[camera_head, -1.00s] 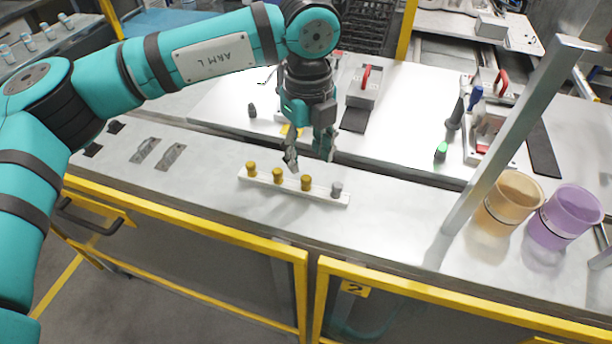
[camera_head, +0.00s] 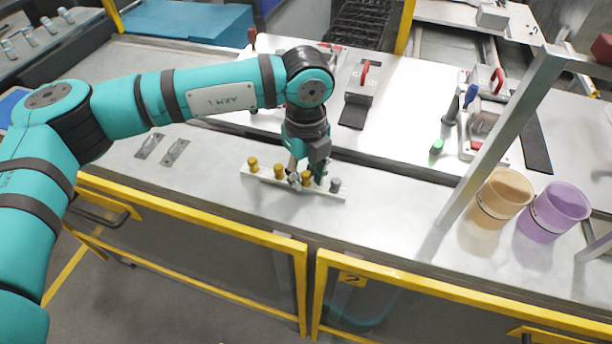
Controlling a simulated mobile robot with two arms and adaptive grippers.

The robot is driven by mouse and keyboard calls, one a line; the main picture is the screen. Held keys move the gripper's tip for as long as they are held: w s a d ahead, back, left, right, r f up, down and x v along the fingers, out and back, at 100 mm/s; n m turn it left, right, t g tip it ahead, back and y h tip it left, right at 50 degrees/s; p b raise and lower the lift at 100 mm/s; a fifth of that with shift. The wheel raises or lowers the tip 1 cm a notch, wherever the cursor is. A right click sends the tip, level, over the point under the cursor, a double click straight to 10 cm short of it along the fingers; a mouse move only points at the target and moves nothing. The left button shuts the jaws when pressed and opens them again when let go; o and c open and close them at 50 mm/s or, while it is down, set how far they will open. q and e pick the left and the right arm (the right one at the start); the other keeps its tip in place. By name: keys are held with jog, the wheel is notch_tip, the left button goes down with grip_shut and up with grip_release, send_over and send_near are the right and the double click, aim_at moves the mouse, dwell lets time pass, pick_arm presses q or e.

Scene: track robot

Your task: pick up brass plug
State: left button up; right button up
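A white strip (camera_head: 262,179) lies on the near metal bench and bears a row of upright plugs. A left brass plug (camera_head: 252,164), a middle brass plug (camera_head: 279,171) and a right brass plug (camera_head: 306,179) stand on it, with a grey plug (camera_head: 335,185) at the right end. My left gripper (camera_head: 307,180) points down at the strip. Its fingers are apart, one on each side of the right brass plug, and that plug still stands on the strip. I cannot tell whether the fingers touch it. My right gripper is not in view.
Two flat metal plates (camera_head: 174,152) lie on the left. Toggle clamps and a green-tipped tool (camera_head: 437,146) are on the bench behind. Yellow rails run along the front.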

aim_at(306, 173)
pick_arm(q)
grip_shut()
jog(key=shift+r, duration=0.1)
jog(key=shift+r+b, duration=0.45)
jog(key=shift+r, duration=0.05)
notch_tip(306, 173, up, 2)
jog(key=shift+r+b, duration=0.1)
jog(key=shift+b, duration=0.55)
jog(key=s+r+b, duration=0.1)
jog(key=s+b, duration=0.4)
jog(key=s, duration=1.1)
jog(key=shift+a+r, duration=0.3)
jog(key=shift+r, duration=0.05)
